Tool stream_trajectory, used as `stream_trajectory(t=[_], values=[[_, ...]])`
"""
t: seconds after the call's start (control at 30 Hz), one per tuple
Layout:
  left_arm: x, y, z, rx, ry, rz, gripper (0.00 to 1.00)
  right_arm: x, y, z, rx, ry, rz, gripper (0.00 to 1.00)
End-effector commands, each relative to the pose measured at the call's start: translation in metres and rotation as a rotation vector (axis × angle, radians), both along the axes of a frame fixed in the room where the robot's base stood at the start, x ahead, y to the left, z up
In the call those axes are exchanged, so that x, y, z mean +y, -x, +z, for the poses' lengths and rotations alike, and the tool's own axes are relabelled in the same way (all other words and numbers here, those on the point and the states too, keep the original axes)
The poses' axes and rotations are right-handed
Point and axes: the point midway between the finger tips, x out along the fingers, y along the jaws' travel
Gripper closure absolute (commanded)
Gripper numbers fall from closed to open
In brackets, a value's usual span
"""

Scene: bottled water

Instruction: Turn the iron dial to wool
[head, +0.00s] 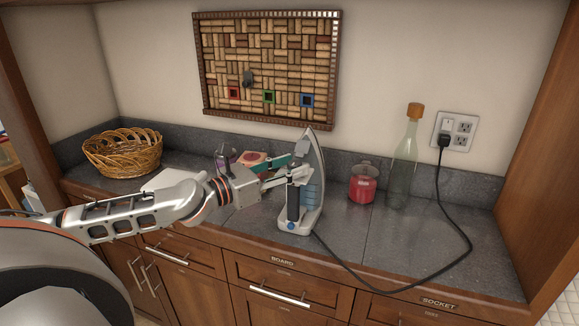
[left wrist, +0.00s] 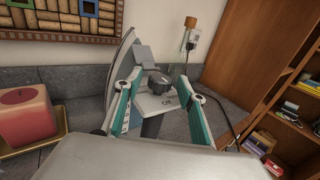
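The iron (head: 312,172) stands upright on its heel on the grey counter, with its cord running to the wall outlet. In the left wrist view the iron (left wrist: 120,65) has a dark round dial (left wrist: 158,81) on a light grey panel with small lettering, too small to read. My left gripper (head: 279,172) is at the iron's left side in the head view. In the left wrist view its teal-sided fingers (left wrist: 158,106) are spread wide, with the dial ahead between them and no visible contact. My right gripper is not in view.
A wicker basket (head: 122,153) stands at the left. A red jar (head: 363,185) and a corked glass bottle (head: 403,165) stand right of the iron. A pink candle (left wrist: 24,116) is close by in the left wrist view. The black cord (head: 447,213) loops over the right counter.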

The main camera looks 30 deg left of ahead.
Motion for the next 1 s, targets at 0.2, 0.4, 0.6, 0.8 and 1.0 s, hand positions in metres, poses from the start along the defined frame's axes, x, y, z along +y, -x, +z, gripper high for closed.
stream_trajectory(t=[0.2,0.4,0.6,0.8,1.0], values=[[-0.0001,-0.0002,-0.0001,0.0,0.0,0.0,0.6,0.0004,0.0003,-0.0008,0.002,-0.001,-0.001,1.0],[-0.0002,-0.0002,-0.0001,0.0,0.001,0.0,0.99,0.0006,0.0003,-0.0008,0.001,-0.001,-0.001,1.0],[-0.0004,-0.0001,0.0001,0.0,0.001,0.002,0.99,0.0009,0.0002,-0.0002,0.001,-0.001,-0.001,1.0],[-0.002,0.0004,0.0009,0.0,0.002,0.035,0.99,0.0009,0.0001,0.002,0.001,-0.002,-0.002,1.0],[-0.0042,0.0006,0.0021,-0.002,0.005,0.127,0.99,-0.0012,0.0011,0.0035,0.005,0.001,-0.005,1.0]])
